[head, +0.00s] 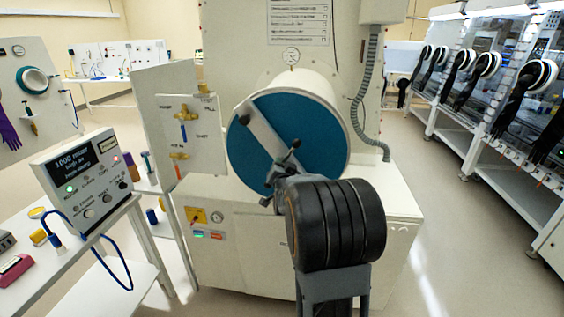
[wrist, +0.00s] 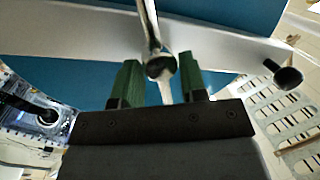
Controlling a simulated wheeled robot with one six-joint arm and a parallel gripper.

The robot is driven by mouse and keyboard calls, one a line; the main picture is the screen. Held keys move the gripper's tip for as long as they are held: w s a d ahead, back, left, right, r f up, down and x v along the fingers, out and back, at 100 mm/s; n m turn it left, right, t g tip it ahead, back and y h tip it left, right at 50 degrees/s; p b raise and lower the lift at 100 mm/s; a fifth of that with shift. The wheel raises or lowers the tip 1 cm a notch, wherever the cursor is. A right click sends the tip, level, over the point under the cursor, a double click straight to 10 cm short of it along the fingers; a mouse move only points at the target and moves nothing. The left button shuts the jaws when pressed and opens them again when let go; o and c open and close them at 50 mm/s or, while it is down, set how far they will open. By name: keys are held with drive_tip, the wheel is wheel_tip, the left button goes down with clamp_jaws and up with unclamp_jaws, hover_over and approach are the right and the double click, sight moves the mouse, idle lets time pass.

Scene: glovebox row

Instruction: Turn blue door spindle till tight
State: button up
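The blue door (head: 300,120) is a round blue disc on the end of a white drum, with a pale bar (head: 262,130) across its face. It fills the background of the wrist view as blue panels (wrist: 95,80) behind the bar (wrist: 70,35). The spindle handle is a metal rod (wrist: 150,22) with dark rounded ends; one dark knob (head: 295,143) shows in the head view. My gripper (wrist: 160,85) is at the handle, its green fingers apart on either side of a rod end. Narrow gaps show beside that end. My arm hides the door's lower part in the head view.
A control box (head: 88,178) with a display stands on a white bench at the left. A valve panel (head: 183,130) is left of the drum. A grey hose (head: 368,90) hangs at its right. Gloveboxes (head: 490,80) line the right side, with clear floor before them.

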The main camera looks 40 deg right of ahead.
drive_tip(key=shift+x, duration=0.85)
clamp_jaws()
